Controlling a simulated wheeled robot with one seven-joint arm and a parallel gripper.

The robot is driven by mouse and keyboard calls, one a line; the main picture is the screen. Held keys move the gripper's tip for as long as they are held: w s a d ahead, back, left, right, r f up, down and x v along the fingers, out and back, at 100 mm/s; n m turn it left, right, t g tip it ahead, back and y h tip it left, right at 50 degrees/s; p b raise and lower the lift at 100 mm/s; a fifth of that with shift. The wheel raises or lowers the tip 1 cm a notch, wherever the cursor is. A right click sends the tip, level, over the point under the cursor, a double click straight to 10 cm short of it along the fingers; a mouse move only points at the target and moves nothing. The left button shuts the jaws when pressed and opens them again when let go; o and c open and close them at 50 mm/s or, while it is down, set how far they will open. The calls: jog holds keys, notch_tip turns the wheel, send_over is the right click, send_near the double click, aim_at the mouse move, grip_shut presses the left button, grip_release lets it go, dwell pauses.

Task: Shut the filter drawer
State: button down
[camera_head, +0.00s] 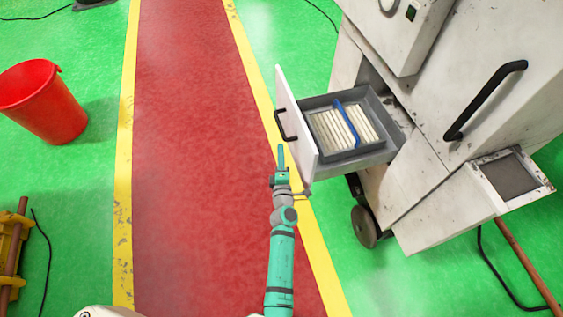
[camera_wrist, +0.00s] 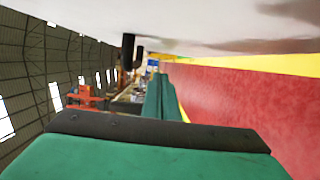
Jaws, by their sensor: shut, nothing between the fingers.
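The filter drawer (camera_head: 297,125) stands pulled out of the pale machine's side. Its white front panel faces left and carries a black handle (camera_head: 280,126). Inside its grey tray lies a pleated cream filter (camera_head: 330,130) with a blue strap (camera_head: 347,122). My gripper (camera_head: 281,152) is shut and empty, on the outer side of the drawer front, just below the handle in the head view. Whether it touches the panel I cannot tell. In the wrist view, the green fingers (camera_wrist: 160,98) point ahead under a large pale surface, probably the drawer front, with a dark upright bar, probably the handle (camera_wrist: 127,50), close by.
The machine (camera_head: 440,170) stands on wheels at the right, with a large black handle (camera_head: 485,100) on its door. A red bucket (camera_head: 45,100) stands on the green floor at the left. The red walkway (camera_head: 190,150) between yellow lines is clear.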

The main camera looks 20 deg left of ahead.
jog(key=shift+w+d, duration=0.45)
jog(key=shift+w, duration=0.25)
jog(key=shift+w+d, duration=0.4)
jog(key=shift+w, duration=0.25)
jog(key=shift+w+d, duration=0.45)
jog(key=shift+w, duration=0.25)
